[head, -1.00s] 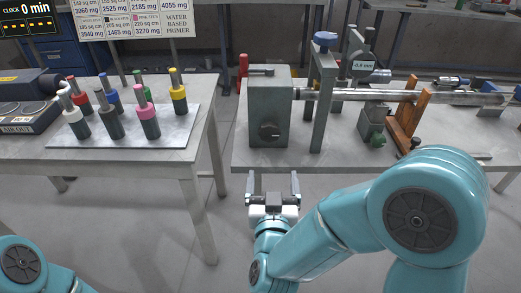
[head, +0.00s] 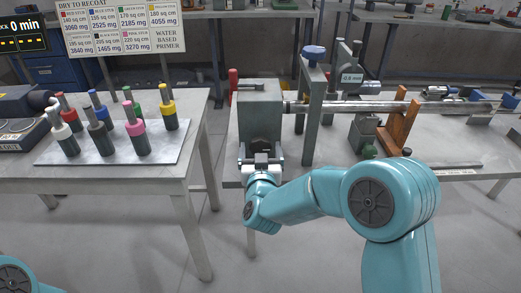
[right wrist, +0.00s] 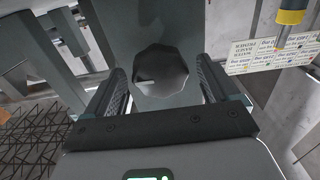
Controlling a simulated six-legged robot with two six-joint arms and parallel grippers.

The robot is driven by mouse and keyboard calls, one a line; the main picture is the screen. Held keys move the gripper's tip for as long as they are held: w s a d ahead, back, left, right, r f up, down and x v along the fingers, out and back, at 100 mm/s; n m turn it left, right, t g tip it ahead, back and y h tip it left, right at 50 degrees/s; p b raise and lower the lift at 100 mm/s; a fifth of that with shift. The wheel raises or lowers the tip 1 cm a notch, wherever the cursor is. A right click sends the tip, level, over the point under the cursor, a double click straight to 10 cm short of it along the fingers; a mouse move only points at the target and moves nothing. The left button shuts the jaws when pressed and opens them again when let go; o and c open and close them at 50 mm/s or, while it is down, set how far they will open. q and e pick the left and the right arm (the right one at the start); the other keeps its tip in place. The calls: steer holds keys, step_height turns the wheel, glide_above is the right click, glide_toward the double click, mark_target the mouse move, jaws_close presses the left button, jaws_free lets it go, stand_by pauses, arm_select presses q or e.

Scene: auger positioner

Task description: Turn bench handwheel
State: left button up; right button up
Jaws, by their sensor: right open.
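The handwheel, a small dark faceted wheel (right wrist: 160,72) with a pale peg, is on the front of a grey-green metal box (head: 259,112) on the right bench. My right gripper (head: 261,157) is just in front of the box's lower front face. In the right wrist view its open fingers (right wrist: 161,80) stand to either side of the wheel, with gaps visible on both sides. I cannot tell how far the fingertips reach past it. My left gripper is out of view; only a piece of that arm shows at bottom left.
A long metal shaft (head: 430,106) runs right from the box past a grey upright (head: 313,115) and an orange-brown bracket (head: 397,128). The left table (head: 120,180) holds several colour-capped cylinders on a metal plate (head: 80,158). Floor shows between the tables.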

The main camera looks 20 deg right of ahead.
steer(key=shift+w+d, duration=0.1)
steer(key=shift+w, duration=0.1)
steer(key=c, duration=1)
steer(key=shift+f+m+b, duration=0.2)
steer(key=shift+m+b, duration=0.3)
steer(key=shift+b, duration=0.35)
steer(key=shift+c, duration=0.2)
steer(key=m+b, duration=0.6)
steer(key=b, duration=0.2)
steer(key=shift+f+m, duration=0.1)
steer(key=shift+m, duration=0.2)
steer(key=m+b, duration=0.2)
steer(key=b, duration=0.1)
steer(key=shift+m, duration=0.4)
steer(key=shift+r+m+b, duration=0.2)
steer(key=shift+m+b, duration=0.35)
steer(key=shift+m, duration=0.15)
